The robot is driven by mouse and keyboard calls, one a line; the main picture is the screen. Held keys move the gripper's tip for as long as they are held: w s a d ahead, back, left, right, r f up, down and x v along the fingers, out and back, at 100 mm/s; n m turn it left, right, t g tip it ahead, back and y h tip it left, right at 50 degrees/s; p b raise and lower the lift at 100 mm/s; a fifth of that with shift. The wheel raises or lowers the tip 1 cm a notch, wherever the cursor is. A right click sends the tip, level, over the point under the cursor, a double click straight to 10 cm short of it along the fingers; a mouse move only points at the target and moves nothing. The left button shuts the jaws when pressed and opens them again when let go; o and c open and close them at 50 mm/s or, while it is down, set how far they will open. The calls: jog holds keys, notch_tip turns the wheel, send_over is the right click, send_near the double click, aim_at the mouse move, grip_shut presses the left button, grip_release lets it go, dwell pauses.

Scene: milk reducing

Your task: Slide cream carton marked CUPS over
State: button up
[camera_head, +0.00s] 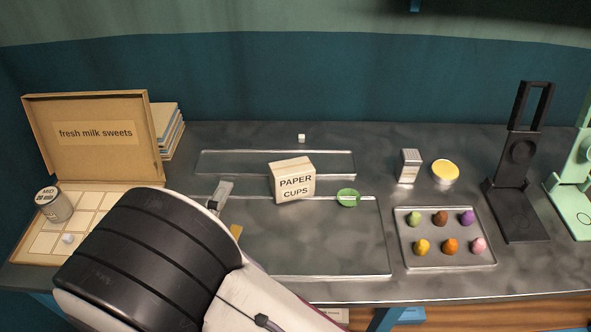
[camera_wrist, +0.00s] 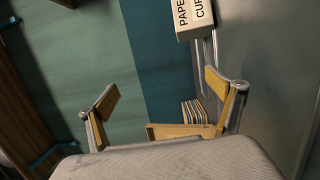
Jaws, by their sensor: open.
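The cream carton (camera_head: 292,181) marked PAPER CUPS stands upright on the steel counter in the middle of the head view, at the back edge of a large flat tray (camera_head: 330,262). It also shows at the top of the wrist view (camera_wrist: 194,16), partly cut off. My gripper (camera_wrist: 162,98) is open and empty, with its yellow-padded fingers spread wide. In the head view my gripper (camera_head: 225,205) is left of the carton and apart from it, mostly hidden behind my arm.
A green bowl (camera_head: 348,198) is close right of the carton. A narrow tray (camera_head: 228,163) lies behind it. A tray of coloured sweets (camera_head: 446,261), a small box (camera_head: 410,167) and a yellow-topped tub (camera_head: 445,172) are further right. An open sweets box (camera_head: 95,136) stands left.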

jog(key=w+a+f+m+g+y, duration=0.1)
jog(key=w+a+m+g+y, duration=0.25)
jog(key=w, duration=0.35)
jog(key=w+a+f+m+g+y, duration=0.2)
jog(key=w+a+y, duration=0.2)
jog(key=w, duration=0.2)
notch_tip(320, 180, up, 4)
jog(key=m+g+h, duration=0.2)
jog(key=m+g, duration=0.4)
jog(key=g, duration=0.2)
send_over(295, 173)
jog(key=shift+s+a+r, duration=0.1)
jog(key=shift+s+a, duration=0.05)
jog(key=shift+m, duration=0.25)
jog(key=shift+d+f, duration=0.15)
jog(key=shift+f, duration=1.05)
jog(key=shift+d+f, duration=0.15)
jog(key=shift+f, duration=1.05)
jog(key=shift+f, duration=0.15)
